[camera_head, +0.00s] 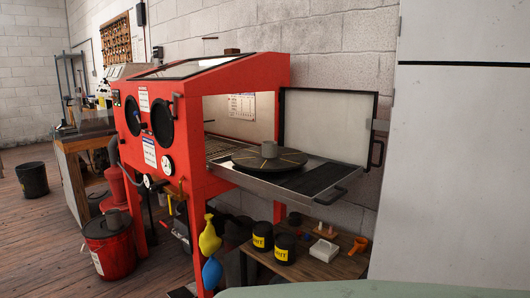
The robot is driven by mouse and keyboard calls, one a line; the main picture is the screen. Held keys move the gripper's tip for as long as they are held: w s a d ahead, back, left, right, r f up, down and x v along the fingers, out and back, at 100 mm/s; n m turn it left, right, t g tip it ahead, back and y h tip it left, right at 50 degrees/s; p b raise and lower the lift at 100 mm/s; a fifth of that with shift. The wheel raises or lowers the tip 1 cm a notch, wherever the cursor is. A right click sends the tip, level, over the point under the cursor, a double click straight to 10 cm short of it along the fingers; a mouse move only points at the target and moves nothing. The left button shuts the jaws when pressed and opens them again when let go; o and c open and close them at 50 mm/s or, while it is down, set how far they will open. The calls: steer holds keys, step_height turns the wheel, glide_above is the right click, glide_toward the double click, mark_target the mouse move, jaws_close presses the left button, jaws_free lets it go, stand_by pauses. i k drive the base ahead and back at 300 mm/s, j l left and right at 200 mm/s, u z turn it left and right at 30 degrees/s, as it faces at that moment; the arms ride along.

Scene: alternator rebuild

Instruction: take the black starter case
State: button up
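I cannot make out a black starter case for certain. My gripper is not in view.
The cabinet's side door (325,128) stands open behind the tray. Below, a low wooden table (335,268) holds black jars with yellow labels (284,248) and a white block (323,250). A red bucket (108,245) stands at left. Wooden floor (50,230) is open there.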

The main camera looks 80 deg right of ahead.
mark_target(269, 148)
steer(key=z, duration=2.35)
steer(key=i+j+z, duration=0.1)
steer(key=i+j, duration=0.25)
steer(key=i, duration=0.15)
steer(key=i+j, duration=0.35)
steer(key=i, duration=0.15)
steer(key=i+l, duration=0.35)
steer(key=l, duration=0.2)
steer(key=i+l, duration=0.35)
steer(key=l, duration=0.15)
steer(key=l+z, duration=0.05)
